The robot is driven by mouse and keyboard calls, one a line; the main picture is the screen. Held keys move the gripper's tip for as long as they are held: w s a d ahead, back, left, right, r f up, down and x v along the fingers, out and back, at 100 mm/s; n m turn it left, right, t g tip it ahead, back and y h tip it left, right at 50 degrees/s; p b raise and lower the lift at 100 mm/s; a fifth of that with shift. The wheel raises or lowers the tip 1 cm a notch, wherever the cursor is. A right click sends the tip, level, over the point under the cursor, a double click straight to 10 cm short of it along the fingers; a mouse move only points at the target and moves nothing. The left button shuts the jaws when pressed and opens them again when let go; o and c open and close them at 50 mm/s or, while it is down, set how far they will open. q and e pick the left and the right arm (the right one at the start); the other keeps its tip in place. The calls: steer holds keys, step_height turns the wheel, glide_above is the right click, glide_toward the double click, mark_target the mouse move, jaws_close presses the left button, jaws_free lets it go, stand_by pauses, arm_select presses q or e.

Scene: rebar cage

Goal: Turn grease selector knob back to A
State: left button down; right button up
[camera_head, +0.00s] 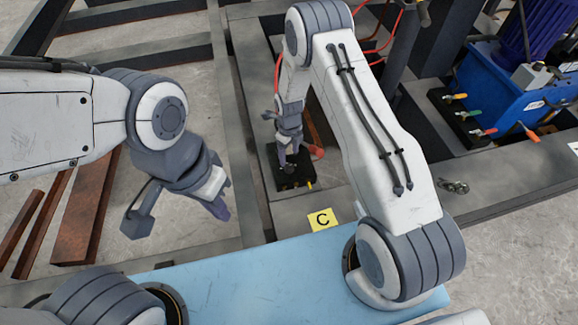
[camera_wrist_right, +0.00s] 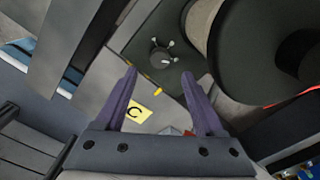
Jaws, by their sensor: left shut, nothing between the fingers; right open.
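The grease selector knob (camera_wrist_right: 163,56) is a small grey knob with light prongs on a dark plate in the right wrist view. The dark plate (camera_head: 296,184) also shows in the head view, where my right gripper hides the knob. My right gripper (camera_wrist_right: 160,74) is open, its two fingers apart and pointing towards the knob, with nothing between them. In the head view my right gripper (camera_head: 289,162) is over the plate; contact cannot be told. My left gripper (camera_head: 219,208) is shut and empty, left of the plate, away from it. Letters around the knob are not readable.
A yellow card marked C (camera_head: 323,219) lies on the grey beam in front of the plate. A red part (camera_head: 316,152) is beside the plate. A blue machine (camera_head: 505,95) with coloured valve handles stands at right. A light blue surface (camera_head: 250,275) is in front.

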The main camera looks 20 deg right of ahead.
mark_target(289, 167)
step_height(289, 167, down, 7)
steer(key=shift+r+b, duration=0.2)
steer(key=shift+b, duration=0.45)
jaws_close()
